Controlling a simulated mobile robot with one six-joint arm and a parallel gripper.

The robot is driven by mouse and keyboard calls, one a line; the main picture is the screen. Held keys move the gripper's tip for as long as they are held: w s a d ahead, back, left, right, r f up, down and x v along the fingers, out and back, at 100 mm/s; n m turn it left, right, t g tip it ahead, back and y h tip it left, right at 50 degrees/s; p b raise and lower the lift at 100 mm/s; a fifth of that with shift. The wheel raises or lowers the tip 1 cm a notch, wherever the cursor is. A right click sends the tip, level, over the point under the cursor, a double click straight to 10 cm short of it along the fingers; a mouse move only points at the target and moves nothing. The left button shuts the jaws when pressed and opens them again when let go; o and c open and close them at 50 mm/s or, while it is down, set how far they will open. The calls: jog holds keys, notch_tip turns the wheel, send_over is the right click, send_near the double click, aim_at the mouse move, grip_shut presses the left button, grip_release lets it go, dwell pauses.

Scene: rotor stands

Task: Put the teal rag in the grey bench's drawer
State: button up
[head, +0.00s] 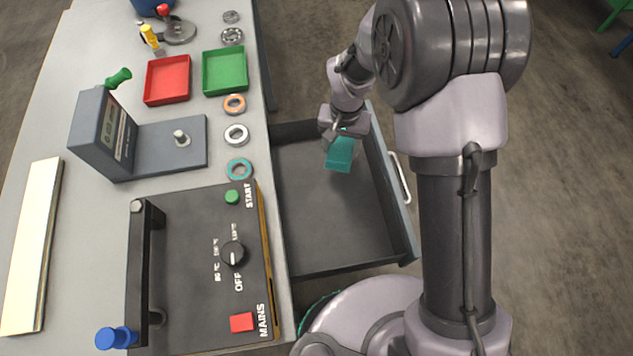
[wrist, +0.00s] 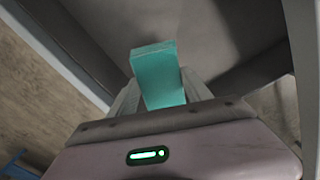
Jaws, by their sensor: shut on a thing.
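The teal rag (head: 340,155) is a folded block held by my gripper (head: 343,133) over the open drawer (head: 310,230) of the grey bench (head: 110,215). In the wrist view the rag (wrist: 157,72) stands out between the two fingers of my gripper (wrist: 158,95), which is shut on it. The drawer is pulled out on the bench's right side, and its floor looks bare. The rag is over the drawer's far right part, near the wall with the handle (head: 399,178). I cannot tell whether the rag touches the drawer floor.
On the bench stand a black control box (head: 190,270), a grey gauge stand (head: 165,148), a red tray (head: 167,80), a green tray (head: 225,71) and several rings along the edge. My arm rises over the drawer's right side.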

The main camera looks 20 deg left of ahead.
jog(key=f+b, duration=0.1)
jog(key=f, duration=0.2)
jog(key=a+f+b, duration=0.1)
jog(key=f, duration=0.3)
jog(key=f+b, duration=0.1)
jog(key=f, duration=0.2)
jog(key=shift+s+a+f+b, duration=0.1)
jog(key=shift+a+f+b, duration=0.1)
jog(key=shift+f+b, duration=0.2)
jog(key=shift+f, duration=0.2)
jog(key=o, duration=1.3)
